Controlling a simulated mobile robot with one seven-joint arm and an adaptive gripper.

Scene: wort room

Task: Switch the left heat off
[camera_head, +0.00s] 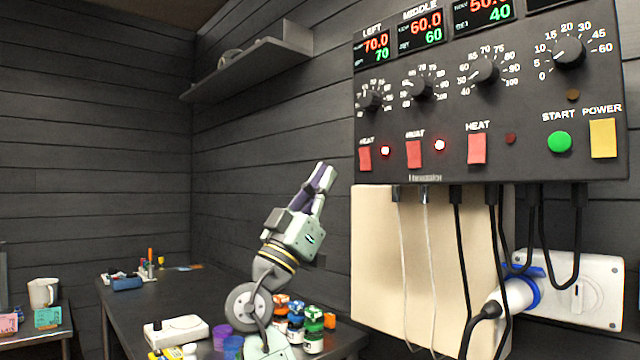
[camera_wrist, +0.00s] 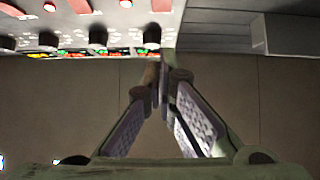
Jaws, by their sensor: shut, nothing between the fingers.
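The left heat switch (camera_head: 365,158) is a red rocker at the lower left of the dark control panel (camera_head: 450,165). The red lamp (camera_head: 385,150) beside it is lit. The left display (camera_head: 372,50) reads 70.0 over 70. My gripper (camera_head: 324,172) is shut and empty, pointing up, left of the panel and slightly lower in the picture than the switch, apart from it. In the wrist view the panel appears upside down. My fingertips (camera_wrist: 162,78) point towards its end there, and the left heat switch (camera_wrist: 160,5) is at the top edge.
The middle heat switch (camera_head: 414,154) has a lit lamp; the third switch (camera_head: 477,149) has a dark one. Cables (camera_head: 458,240) hang below the panel. A shelf (camera_head: 250,62) is on the wall. A table (camera_head: 200,285) with jars (camera_head: 313,330) stands below.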

